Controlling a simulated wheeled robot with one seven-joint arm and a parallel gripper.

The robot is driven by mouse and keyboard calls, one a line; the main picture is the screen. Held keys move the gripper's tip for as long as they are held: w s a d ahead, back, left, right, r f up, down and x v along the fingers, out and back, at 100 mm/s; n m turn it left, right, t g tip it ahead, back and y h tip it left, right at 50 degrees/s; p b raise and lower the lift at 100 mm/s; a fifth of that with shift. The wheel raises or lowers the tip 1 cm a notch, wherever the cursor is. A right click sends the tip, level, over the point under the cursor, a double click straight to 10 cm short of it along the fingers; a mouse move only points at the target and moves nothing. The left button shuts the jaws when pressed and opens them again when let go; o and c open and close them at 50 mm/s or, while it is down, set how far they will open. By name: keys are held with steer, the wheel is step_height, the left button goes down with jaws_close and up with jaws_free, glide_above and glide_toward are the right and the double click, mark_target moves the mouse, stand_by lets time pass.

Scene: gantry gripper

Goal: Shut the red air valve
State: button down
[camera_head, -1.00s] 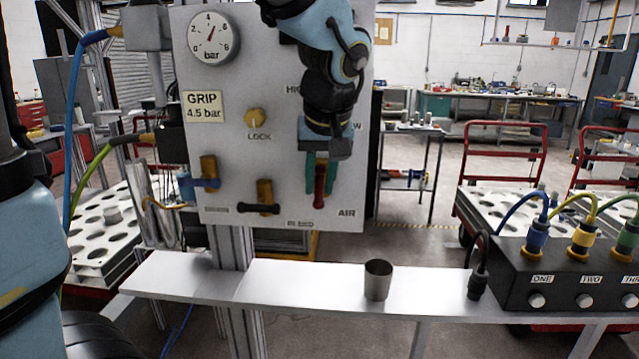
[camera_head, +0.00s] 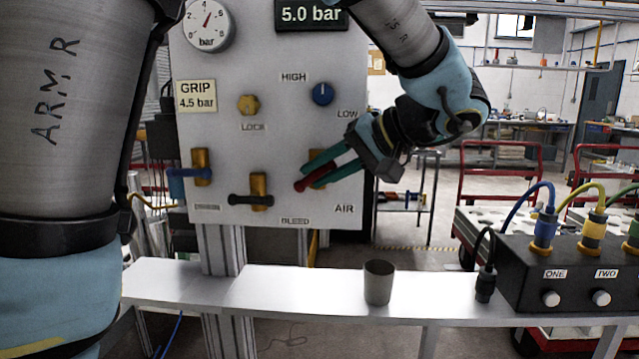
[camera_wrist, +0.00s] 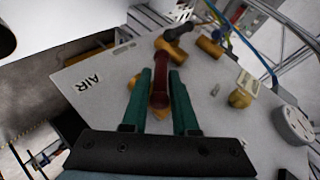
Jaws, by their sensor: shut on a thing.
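The red air valve handle (camera_head: 312,178) sits on the panel's lower right, beside the AIR label.
On the panel (camera_head: 225,130) are a black-handled valve (camera_head: 250,200), a blue-handled valve (camera_head: 190,175), a yellow LOCK knob (camera_head: 248,104) and a blue HIGH/LOW knob (camera_head: 322,94). A metal cup (camera_head: 378,282) stands on the shelf (camera_head: 300,290) below. A black connector box (camera_head: 570,275) is at right.

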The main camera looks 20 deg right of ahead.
steer(key=t+y+b, duration=0.1)
steer(key=f+m+t+y, duration=0.1)
steer(key=shift+d+y+b, duration=0.1)
steer(key=shift+y+b, duration=0.3)
steer(key=shift+m+t+y+b, duration=0.55)
steer(key=shift+m+t+y, duration=0.05)
steer(key=shift+t+y, duration=0.7)
steer(key=c, duration=0.8)
jaws_free()
steer(key=shift+s, duration=0.1)
steer(key=v, duration=1)
steer(key=shift+s+d, duration=0.25)
steer(key=shift+f, duration=0.1)
